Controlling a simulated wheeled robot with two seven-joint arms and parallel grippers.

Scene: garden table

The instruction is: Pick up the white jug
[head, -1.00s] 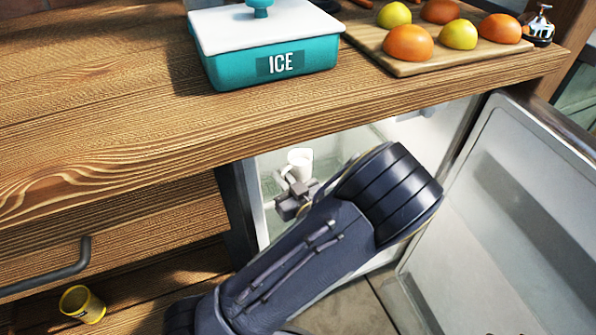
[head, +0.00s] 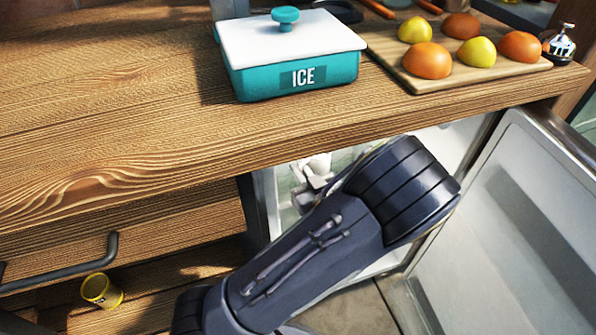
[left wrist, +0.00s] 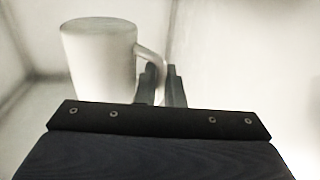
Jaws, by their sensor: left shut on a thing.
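The white jug (left wrist: 98,62) stands upright inside the fridge under the table, on the left of the left wrist view, with its handle on the right. In the head view the jug (head: 318,163) shows only in part, behind my gripper and under the table edge. My left gripper (left wrist: 162,85) is shut on the jug's handle. It also shows in the head view (head: 312,182), reaching in through the open fridge door. My right gripper is in neither view.
The open fridge door (head: 530,220) stands on the right of my arm. The wooden tabletop (head: 130,110) is above, with a teal ice box (head: 290,75) and a board (head: 440,80) of halved fruits. A yellow cup (head: 101,290) lies at lower left.

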